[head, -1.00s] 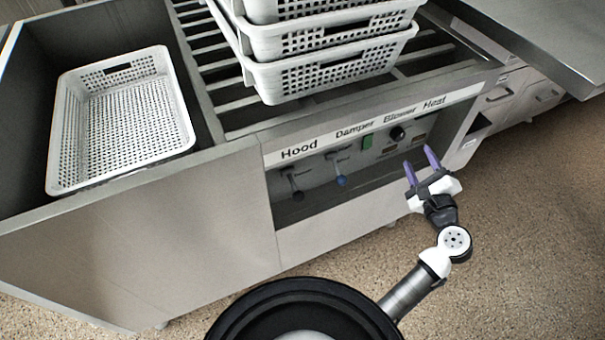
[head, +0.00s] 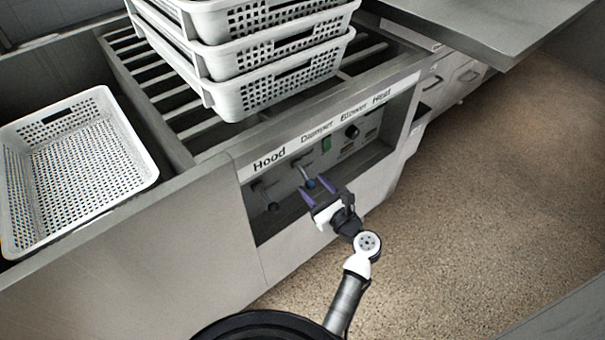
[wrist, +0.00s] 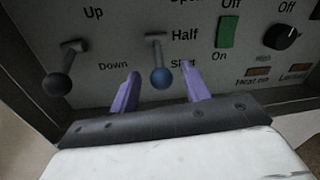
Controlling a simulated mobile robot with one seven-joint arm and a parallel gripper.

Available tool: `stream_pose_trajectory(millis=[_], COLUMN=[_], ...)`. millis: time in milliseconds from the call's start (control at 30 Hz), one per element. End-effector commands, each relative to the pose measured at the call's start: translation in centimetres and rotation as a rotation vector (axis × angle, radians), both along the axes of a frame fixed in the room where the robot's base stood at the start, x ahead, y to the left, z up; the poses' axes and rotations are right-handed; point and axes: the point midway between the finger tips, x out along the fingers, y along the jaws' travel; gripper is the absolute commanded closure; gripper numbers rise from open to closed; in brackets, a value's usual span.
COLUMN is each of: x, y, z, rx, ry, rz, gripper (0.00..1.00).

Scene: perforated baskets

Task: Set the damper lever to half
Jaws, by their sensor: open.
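The damper lever has a blue ball knob (wrist: 162,77) on a short metal stem. In the head view the blue knob (head: 310,184) shows under the Damper label. In the wrist view the stem's root sits about level with the word Half, and the knob appears lower, near the Shut line; the stem also juts toward the camera, so the exact setting is hard to tell. My gripper (wrist: 160,80) is open, with purple fingers on either side of the knob as seen from the wrist. In the head view my gripper (head: 319,188) is at the panel; contact is not visible.
The hood lever with a dark knob (wrist: 57,85) is left of the damper lever. A green blower switch (wrist: 226,31) and a black heat dial (wrist: 281,37) are to the right. Stacked white baskets (head: 275,82) stand on the rack above; another basket (head: 148,170) lies left.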

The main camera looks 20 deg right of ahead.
Motion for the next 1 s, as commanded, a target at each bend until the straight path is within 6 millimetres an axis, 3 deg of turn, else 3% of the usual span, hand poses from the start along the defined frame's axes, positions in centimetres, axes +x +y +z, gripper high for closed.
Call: stream_pose_trajectory(millis=[100,300,700,1000], x=[2.3,4.8,5.5,5.5], y=[0.6,1.2,1.4,1.4], z=[0.1,0.1,0.0,0.0], rx=[-0.001,-0.001,-0.001,-0.001], ry=[-0.001,-0.001,0.0,0.0], rz=[0.002,0.001,-0.001,-0.001], gripper=[0.53,0.53,0.53,0.91])
